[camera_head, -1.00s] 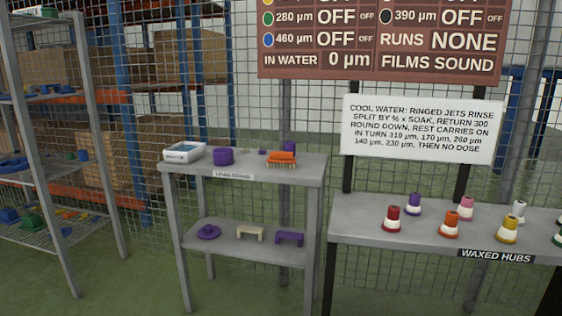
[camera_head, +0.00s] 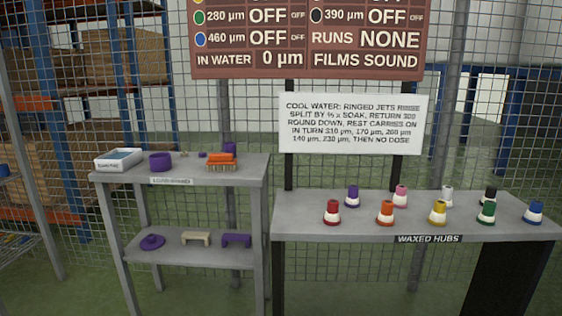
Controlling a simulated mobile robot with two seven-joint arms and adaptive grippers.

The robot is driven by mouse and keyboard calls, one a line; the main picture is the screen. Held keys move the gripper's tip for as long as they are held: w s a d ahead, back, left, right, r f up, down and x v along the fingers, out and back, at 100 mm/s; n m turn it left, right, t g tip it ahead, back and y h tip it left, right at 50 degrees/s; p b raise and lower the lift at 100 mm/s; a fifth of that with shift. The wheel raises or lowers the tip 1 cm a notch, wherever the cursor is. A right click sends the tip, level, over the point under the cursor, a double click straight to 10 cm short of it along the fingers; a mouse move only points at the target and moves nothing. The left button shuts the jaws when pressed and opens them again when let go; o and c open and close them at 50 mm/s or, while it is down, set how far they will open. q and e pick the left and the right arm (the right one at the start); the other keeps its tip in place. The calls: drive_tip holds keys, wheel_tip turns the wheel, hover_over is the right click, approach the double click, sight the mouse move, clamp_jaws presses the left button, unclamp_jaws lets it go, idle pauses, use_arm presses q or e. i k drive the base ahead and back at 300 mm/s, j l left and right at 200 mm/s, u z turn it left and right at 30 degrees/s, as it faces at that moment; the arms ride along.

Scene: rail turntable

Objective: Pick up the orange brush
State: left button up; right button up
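The orange brush (camera_head: 221,160) lies on the top shelf of the grey stand (camera_head: 196,180) at the left, near that shelf's right end. Its orange back is up and its bristles point down. A purple cylinder (camera_head: 228,148) stands just behind it. Neither of my grippers shows in the head view.
A white box (camera_head: 119,160) and a purple round container (camera_head: 160,161) share the brush's shelf. Purple and cream pieces sit on the lower shelf. The grey table (camera_head: 330,231) at right holds several coloured hubs. A mesh fence stands behind. Green floor shows between the stand and the left rack.

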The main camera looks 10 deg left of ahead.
sight(217, 162)
drive_tip(key=i+j+z, duration=0.15)
drive_tip(key=z, duration=0.2)
drive_tip(key=j+z, duration=0.35)
drive_tip(key=i+j+z, duration=0.1)
drive_tip(key=j+z, duration=0.65)
drive_tip(key=j, duration=0.75)
